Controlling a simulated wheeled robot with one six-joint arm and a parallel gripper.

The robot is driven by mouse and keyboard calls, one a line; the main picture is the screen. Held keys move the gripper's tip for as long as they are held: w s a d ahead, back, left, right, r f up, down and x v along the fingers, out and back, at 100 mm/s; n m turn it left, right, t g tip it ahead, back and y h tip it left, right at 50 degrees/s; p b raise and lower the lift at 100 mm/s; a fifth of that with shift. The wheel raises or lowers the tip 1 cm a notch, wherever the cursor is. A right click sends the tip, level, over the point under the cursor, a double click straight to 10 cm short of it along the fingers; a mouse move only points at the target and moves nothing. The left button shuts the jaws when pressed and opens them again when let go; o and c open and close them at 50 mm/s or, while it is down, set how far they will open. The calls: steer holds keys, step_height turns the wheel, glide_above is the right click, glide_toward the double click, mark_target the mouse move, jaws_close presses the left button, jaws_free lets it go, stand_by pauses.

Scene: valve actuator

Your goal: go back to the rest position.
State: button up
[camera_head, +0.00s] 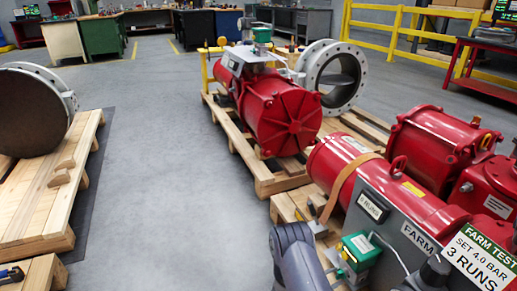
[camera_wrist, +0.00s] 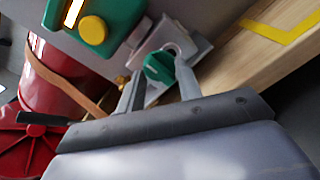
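My gripper (camera_wrist: 158,80) shows in the wrist view with its two fingers spread apart. A green knob or handle (camera_wrist: 158,68) on a grey metal fitting (camera_wrist: 172,45) shows between and just beyond the fingertips. I see slim gaps beside it, but cannot tell whether a finger touches it. In the head view my arm (camera_head: 298,258) reaches in at the bottom centre, beside the red actuator on the near pallet. The rest position itself is not marked in either view.
A green box (camera_head: 360,250) with a yellow button (camera_wrist: 94,30) sits close to my gripper. Red actuators (camera_head: 275,115) (camera_head: 430,145) stand on wooden pallets (camera_head: 262,180) at centre and right. A large valve disc (camera_head: 32,110) rests at left. The grey floor (camera_head: 170,170) between is clear.

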steer(key=m, duration=0.5)
stand_by(0.4)
